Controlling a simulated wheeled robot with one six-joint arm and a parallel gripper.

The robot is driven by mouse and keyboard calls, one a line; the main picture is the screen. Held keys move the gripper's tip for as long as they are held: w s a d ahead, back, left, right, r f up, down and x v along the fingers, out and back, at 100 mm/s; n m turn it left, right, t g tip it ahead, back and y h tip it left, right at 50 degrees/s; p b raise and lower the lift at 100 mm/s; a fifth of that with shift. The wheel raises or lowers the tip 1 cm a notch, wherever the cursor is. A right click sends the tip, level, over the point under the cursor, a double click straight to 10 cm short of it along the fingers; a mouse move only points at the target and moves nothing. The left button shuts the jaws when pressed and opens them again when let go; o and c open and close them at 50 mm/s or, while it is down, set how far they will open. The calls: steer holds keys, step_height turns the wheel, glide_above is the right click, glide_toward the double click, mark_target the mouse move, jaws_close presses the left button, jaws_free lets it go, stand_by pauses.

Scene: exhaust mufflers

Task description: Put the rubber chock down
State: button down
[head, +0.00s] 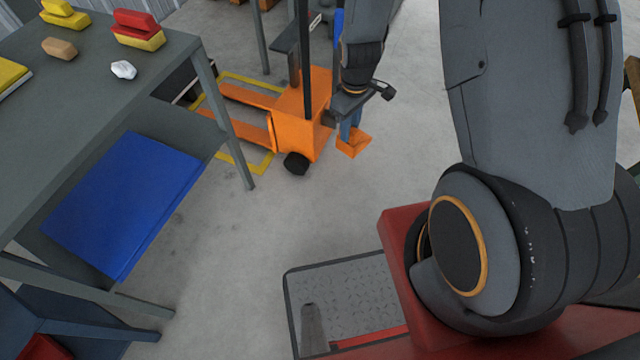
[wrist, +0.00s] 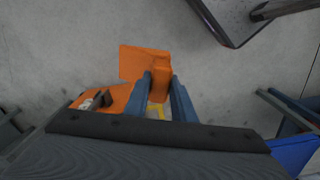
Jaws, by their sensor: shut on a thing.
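The orange rubber chock (head: 353,146) is between the blue fingers of my gripper (head: 350,125), beside the orange pallet truck in the head view. In the wrist view, the chock (wrist: 143,64) sticks out past the fingertips of my gripper (wrist: 161,80), which is shut on it. Grey concrete floor shows around the chock in both views. I cannot tell how high it is above the floor. The fingers hide part of the chock.
An orange pallet truck (head: 299,115) stands close to the left of my gripper, over a yellow floor outline (head: 241,163). A grey table (head: 100,85) holds red, yellow and tan blocks; a blue panel (head: 125,200) is below. Floor (head: 240,235) is clear in the middle.

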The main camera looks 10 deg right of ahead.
step_height(320, 180, down, 48)
steer(key=w+d+n+b, duration=0.2)
steer(key=n+b, duration=2)
steer(key=b, duration=1.2)
steer(key=w+a+f+b, duration=0.1)
steer(key=w+b, duration=0.3)
steer(key=w, duration=0.5)
steer(key=w+a+f+b, duration=0.1)
steer(key=w+b, duration=0.3)
steer(key=w, duration=0.5)
steer(key=shift+a+f+b, duration=0.3)
steer(key=shift+a+f, duration=0.1)
steer(key=shift+f, duration=0.5)
steer(key=shift+f, duration=0.15)
steer(key=c, duration=1.5)
jaws_free()
